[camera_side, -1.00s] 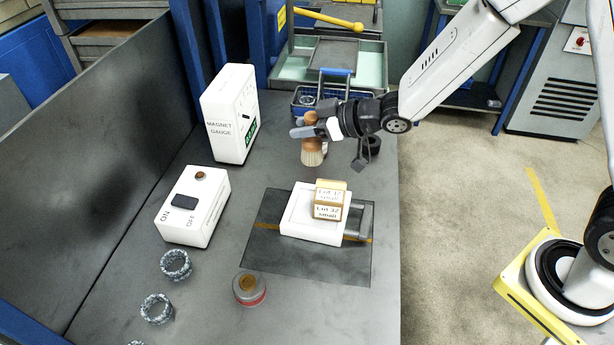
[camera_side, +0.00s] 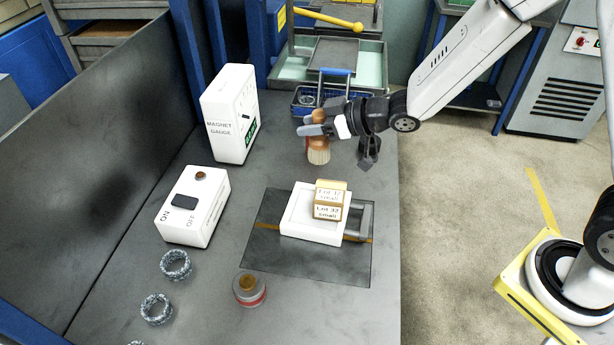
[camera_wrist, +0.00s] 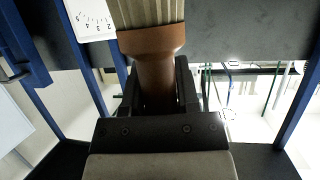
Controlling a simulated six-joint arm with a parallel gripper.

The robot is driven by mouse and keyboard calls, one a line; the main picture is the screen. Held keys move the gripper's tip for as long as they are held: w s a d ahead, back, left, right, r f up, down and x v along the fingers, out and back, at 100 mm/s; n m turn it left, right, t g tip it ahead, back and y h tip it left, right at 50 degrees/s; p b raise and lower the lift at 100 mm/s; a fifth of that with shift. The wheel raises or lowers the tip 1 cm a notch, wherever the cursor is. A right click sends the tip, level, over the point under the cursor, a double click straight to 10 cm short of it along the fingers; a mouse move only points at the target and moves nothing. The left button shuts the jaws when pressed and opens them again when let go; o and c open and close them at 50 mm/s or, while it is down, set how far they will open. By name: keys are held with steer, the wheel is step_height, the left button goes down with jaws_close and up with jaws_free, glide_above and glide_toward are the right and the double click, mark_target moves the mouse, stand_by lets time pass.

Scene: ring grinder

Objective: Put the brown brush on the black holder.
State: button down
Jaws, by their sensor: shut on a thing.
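The brown brush (camera_side: 318,152) hangs bristles down from my gripper (camera_side: 317,130), above the far part of the grey bench. My gripper is shut on its brown handle. In the wrist view the brush (camera_wrist: 155,45) sits between the two black fingers (camera_wrist: 158,88), with its pale bristles at the top edge. A small black round thing, perhaps the black holder (camera_side: 373,143), stands on the bench to the right of the brush. Dark wrist parts partly cover it, so its shape is unclear. The brush is apart from it.
A white magnet gauge box (camera_side: 228,115) stands left of the brush. A white ON/OFF box (camera_side: 193,207), a white tray (camera_side: 300,222) with small labelled boxes, dark rings (camera_side: 176,265) and a red-grey round container (camera_side: 249,290) are nearer. A blue basket (camera_side: 305,98) is behind.

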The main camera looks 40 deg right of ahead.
steer(key=s+d+r+m+t+h, duration=0.1)
steer(key=s+d+m+h, duration=0.1)
steer(key=d, duration=0.8)
steer(key=s+d+r+m+t+h, duration=0.1)
steer(key=s+d, duration=0.4)
steer(key=d, duration=0.6)
steer(key=shift+r+m+h, duration=0.6)
steer(key=shift+m+h, duration=0.4)
steer(key=shift+h, duration=0.2)
steer(key=shift+d, duration=0.1)
steer(key=w+d+f, duration=0.2)
steer(key=w+f, duration=0.7)
steer(key=w, duration=0.4)
steer(key=shift+w+f, duration=0.2)
